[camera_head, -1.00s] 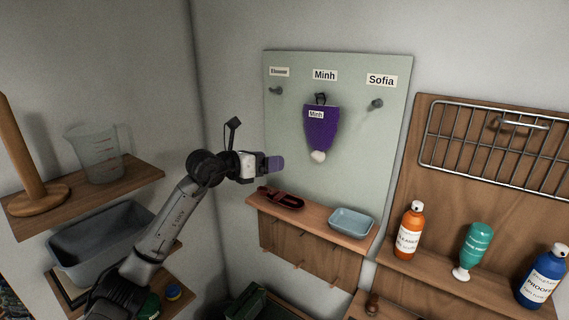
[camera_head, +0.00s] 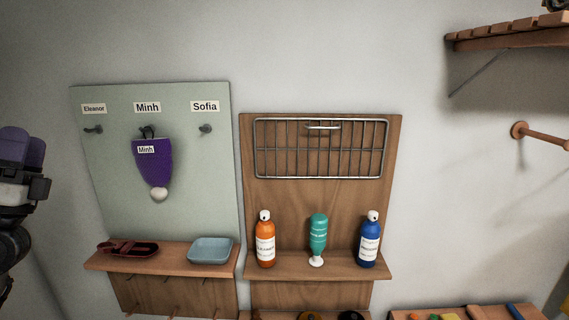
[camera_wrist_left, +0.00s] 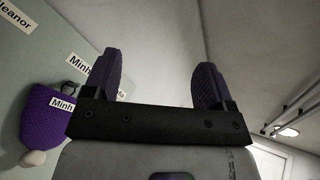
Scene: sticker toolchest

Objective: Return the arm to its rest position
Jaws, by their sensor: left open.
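My left gripper (camera_head: 22,150) is at the left edge of the head view, with purple finger pads. It is left of the pale green board and apart from everything. In the left wrist view its two fingers (camera_wrist_left: 160,85) stand wide apart with nothing between them. The purple hat (camera_head: 153,163) with a white pom-pom hangs from the middle hook under the "Minh" label, and it also shows at the left of the left wrist view (camera_wrist_left: 42,120). My right gripper is not in view.
The green board (camera_head: 185,100) has bare hooks under "Eleanor" and "Sofia". The shelf below (camera_head: 175,260) holds a dark red item (camera_head: 128,248) and a blue tray (camera_head: 210,250). Orange (camera_head: 265,243), teal (camera_head: 318,238) and blue (camera_head: 369,243) bottles stand below a wire rack (camera_head: 320,148).

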